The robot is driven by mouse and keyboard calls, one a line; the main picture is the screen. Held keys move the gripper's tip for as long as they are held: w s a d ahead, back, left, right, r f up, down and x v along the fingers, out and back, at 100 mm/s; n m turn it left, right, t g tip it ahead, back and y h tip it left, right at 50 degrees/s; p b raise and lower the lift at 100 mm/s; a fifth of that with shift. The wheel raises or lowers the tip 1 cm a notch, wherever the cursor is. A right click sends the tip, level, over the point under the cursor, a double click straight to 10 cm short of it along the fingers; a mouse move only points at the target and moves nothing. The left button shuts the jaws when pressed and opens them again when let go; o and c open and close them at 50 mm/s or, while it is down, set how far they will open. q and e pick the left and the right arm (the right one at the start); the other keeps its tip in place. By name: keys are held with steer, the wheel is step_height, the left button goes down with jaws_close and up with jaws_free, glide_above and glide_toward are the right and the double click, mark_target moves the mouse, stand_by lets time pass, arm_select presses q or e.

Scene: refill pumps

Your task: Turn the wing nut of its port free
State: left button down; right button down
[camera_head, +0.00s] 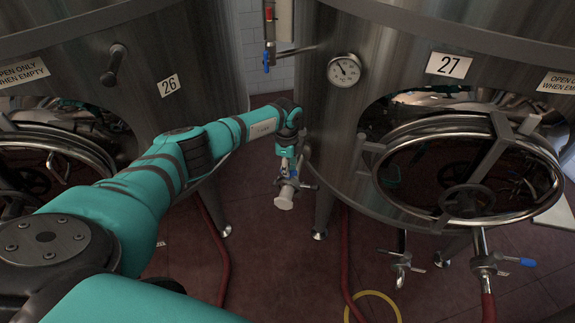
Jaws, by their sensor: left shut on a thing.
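My left arm reaches from the lower left into the gap between tanks 26 and 27. My left gripper (286,162) points down at its far end, small in view. It is shut on a small steel fitting (288,185) with a pale round end (284,203) facing me. Small bits of metal stick out at the fitting's sides. I cannot tell which part is the wing nut or how the fitting joins a port; the gripper hides its upper part. My right gripper is not in view.
Tank 26 (185,45) stands left and tank 27 (400,55) right, with a gauge (344,70) and an open round hatch (470,125). Valves (485,262) hang under tank 27.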

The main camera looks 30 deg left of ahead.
arm_select(q)
steer(key=shift+w+r, duration=0.1)
steer(key=shift+r, duration=0.05)
stand_by(0.3)
steer(key=c, duration=1.4)
jaws_free()
steer(key=shift+o, duration=0.2)
step_height(320, 180, up, 12)
